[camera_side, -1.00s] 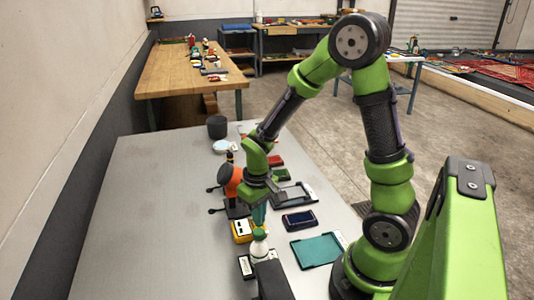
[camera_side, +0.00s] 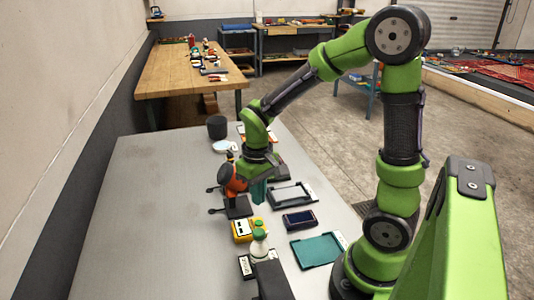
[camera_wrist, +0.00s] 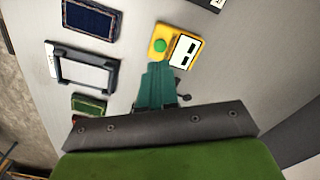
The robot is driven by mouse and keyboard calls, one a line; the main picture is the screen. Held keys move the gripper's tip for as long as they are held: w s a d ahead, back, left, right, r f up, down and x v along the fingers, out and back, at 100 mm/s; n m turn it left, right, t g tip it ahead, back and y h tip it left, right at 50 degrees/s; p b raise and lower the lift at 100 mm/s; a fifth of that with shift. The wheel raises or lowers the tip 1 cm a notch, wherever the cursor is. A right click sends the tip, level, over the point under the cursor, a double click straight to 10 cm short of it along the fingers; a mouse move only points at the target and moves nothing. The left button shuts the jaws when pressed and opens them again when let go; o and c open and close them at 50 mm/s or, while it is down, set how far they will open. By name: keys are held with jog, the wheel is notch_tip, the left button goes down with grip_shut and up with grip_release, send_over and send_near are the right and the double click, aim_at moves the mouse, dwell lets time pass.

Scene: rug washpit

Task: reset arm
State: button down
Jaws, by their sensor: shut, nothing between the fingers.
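My gripper (camera_side: 258,191) is shut and empty. Its teal fingers point down above the grey table (camera_side: 120,235), beside an orange and black device on a stand (camera_side: 233,182). In the wrist view the closed fingers (camera_wrist: 157,78) show in the middle. Their tips appear just below a yellow device with a green button and a white panel (camera_wrist: 175,46). Whether the fingertips touch the table is hidden.
A white bottle with a green cap (camera_side: 259,241) stands in front. A dark cylinder (camera_side: 217,127) stands behind. The table's left side is clear.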

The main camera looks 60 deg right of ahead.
jog(key=shift+r, duration=0.15)
jog(key=shift+s+a, duration=0.15)
jog(key=s+a+r+t+y, duration=0.1)
jog(key=s+a+r+t, duration=0.2)
jog(key=r, duration=0.4)
jog(key=s+a+r+m+t+y, duration=0.1)
jog(key=s+a+r+t, duration=0.2)
jog(key=r, duration=0.4)
jog(key=shift+a+t, duration=0.5)
jog(key=shift+t, duration=0.1)
